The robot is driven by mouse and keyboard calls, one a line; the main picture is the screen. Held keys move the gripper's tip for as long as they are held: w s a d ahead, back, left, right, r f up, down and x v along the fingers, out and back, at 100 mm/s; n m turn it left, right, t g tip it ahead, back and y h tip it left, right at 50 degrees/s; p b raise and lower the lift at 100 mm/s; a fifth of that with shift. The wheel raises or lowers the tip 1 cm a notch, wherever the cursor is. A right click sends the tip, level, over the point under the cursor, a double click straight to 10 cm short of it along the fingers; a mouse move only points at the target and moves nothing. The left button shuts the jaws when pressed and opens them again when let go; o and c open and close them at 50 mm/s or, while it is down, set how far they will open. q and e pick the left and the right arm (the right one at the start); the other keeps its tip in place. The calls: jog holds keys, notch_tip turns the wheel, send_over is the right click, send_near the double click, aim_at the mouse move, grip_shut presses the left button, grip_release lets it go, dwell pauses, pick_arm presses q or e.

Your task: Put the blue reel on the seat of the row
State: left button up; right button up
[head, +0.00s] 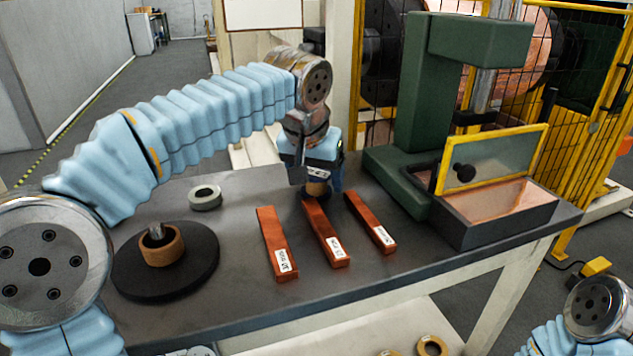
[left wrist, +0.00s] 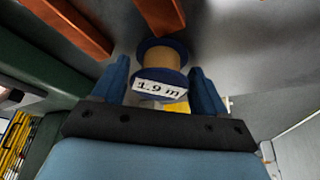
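The blue reel (left wrist: 162,60) has blue end flanges, a tan core and a white label reading "1.9 m". My right gripper is out of view.
Copper bars lie left (head: 275,240) and right (head: 370,222) of the middle one. A grey ring (head: 205,203) and a black disc (head: 195,278) bearing a copper-coloured ring (head: 162,252) are at left. A green press (head: 420,100) and yellow-framed guard (head: 500,160) stand at right.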

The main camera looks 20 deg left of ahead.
pick_arm(q)
jog(key=shift+r, duration=0.1)
jog(key=c, duration=0.8)
